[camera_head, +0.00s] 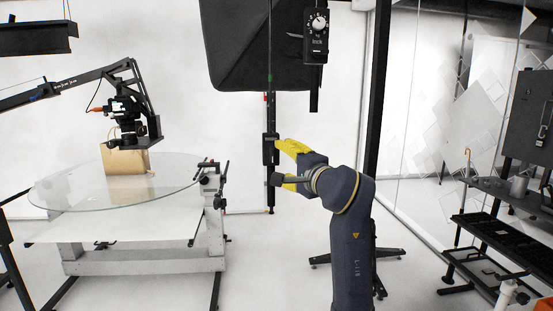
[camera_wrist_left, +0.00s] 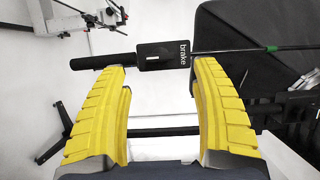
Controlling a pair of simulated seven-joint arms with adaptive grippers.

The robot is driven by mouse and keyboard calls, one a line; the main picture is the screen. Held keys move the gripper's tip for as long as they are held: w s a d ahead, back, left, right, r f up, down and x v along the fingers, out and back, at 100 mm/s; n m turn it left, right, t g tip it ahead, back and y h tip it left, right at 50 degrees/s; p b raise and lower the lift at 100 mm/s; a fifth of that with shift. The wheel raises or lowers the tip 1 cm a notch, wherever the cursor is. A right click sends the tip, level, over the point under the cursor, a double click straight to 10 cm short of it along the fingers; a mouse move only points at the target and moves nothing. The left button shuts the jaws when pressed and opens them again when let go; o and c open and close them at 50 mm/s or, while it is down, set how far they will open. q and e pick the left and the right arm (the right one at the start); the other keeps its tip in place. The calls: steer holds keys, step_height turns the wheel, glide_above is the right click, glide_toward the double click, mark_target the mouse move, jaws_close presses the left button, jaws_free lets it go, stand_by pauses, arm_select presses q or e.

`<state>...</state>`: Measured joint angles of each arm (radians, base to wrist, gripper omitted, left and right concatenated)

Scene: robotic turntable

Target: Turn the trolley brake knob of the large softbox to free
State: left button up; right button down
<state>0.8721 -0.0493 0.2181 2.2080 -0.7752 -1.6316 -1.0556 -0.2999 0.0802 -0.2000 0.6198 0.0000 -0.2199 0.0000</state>
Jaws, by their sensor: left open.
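The large softbox (camera_head: 235,45) is the black hood hanging at the top middle of the head view; part of what seems to be it fills the right side of the wrist view. A black brake box (camera_head: 270,149) sits on a vertical pole beneath it. In the left wrist view the box (camera_wrist_left: 163,55) bears the word "brake" and a small white mark; I cannot tell the knob's setting. My left gripper (camera_head: 278,164) has yellow fingers and is open and empty. In the wrist view its fingertips (camera_wrist_left: 158,70) lie either side of the box, seemingly apart from it. My right gripper is out of view.
A black box with a dial (camera_head: 316,36) hangs beside the softbox. A glass-topped turntable (camera_head: 75,190) with a cardboard-coloured box (camera_head: 126,162) stands left, under a camera arm (camera_head: 130,125). A dark post (camera_head: 378,90) stands close behind my arm. Shelves (camera_head: 500,240) are at right.

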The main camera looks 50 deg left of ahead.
arm_select(q)
steer(key=shift+v, duration=1.95)
